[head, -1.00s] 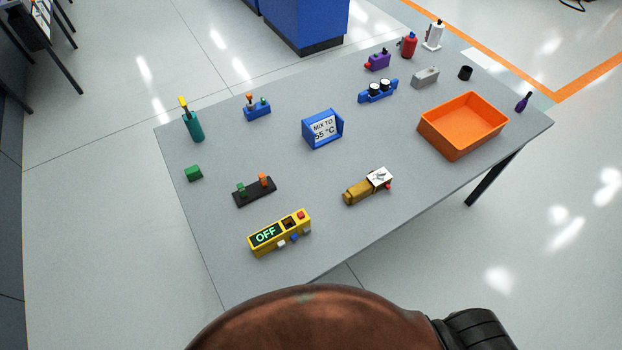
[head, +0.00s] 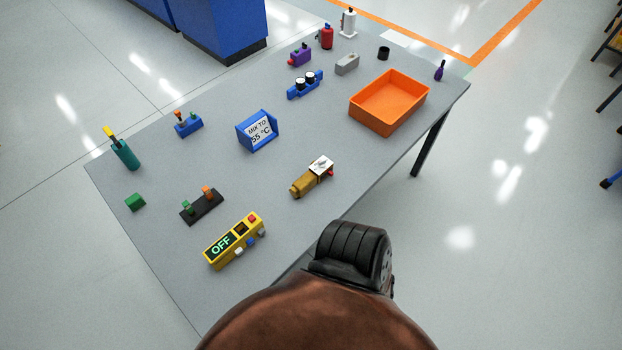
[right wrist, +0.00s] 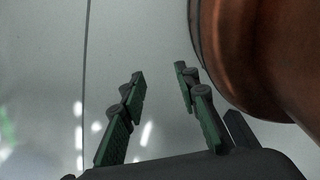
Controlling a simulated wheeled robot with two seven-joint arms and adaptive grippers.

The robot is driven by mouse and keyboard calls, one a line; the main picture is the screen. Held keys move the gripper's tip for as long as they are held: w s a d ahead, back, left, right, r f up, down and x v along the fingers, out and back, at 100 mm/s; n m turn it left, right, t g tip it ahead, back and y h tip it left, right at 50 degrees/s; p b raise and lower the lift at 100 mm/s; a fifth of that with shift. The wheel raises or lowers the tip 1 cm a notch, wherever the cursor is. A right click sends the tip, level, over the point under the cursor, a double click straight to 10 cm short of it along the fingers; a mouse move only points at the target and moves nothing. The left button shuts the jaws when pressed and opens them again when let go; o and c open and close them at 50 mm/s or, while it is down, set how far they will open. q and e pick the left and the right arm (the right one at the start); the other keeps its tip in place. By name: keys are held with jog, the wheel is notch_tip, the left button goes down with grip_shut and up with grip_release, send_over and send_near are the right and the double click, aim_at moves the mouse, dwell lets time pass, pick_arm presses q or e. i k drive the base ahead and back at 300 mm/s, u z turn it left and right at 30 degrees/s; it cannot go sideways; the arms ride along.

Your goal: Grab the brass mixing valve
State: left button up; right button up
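The brass mixing valve (head: 303,187) lies on the grey table near its front edge. It has a white plate with a dark mark on top and a small red part at its right end. Nothing holds it. My right gripper (right wrist: 160,75) shows in the right wrist view with its two green-padded fingers apart and nothing between them. Bare floor lies behind the fingers, and the valve is not in that view. My left gripper is in neither view.
A yellow box reading OFF (head: 236,241) stands left of the valve. An orange bin (head: 389,102) is at the right. A black strip (head: 202,206) and a green block (head: 135,202) lie at the left.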

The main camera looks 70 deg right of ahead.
aim_at(316, 174)
jog(key=k, duration=0.7)
jog(key=z, duration=1)
jog(key=i, duration=0.45)
